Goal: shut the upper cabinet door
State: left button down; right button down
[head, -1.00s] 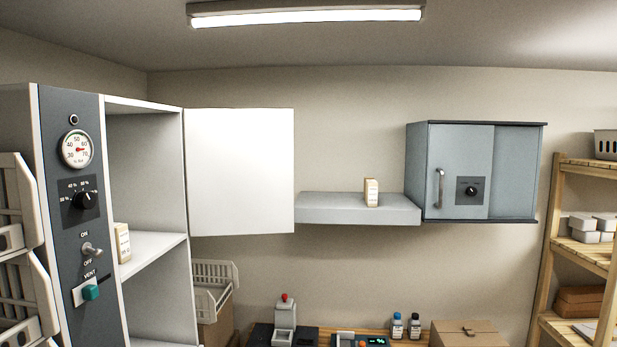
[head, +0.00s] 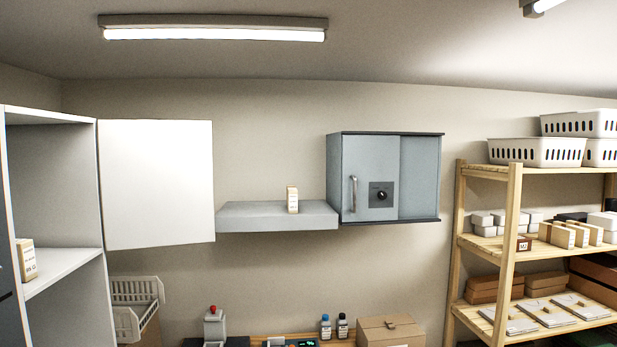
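The tall cabinet (head: 66,262) stands at the left edge of the head view, its upper compartment open to view. Its white upper door (head: 157,185) stands swung wide open, to the right of the opening. A small cream box (head: 26,260) is on the shelf inside. A second, wall-mounted grey cabinet (head: 370,178) hangs right of centre; its front panel with handle and dial looks closed. Neither of my grippers is in view.
A grey wall shelf (head: 262,216) holds a small box (head: 292,200). Below are a bench with bottles (head: 326,327) and a cardboard box (head: 390,331). A wooden rack (head: 510,240) with bins and boxes fills the right side. A white basket (head: 135,292) sits below the door.

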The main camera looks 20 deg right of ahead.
aim_at(156, 176)
jog(key=z, duration=0.6)
jog(key=i, duration=1.6)
jog(key=u, duration=1.35)
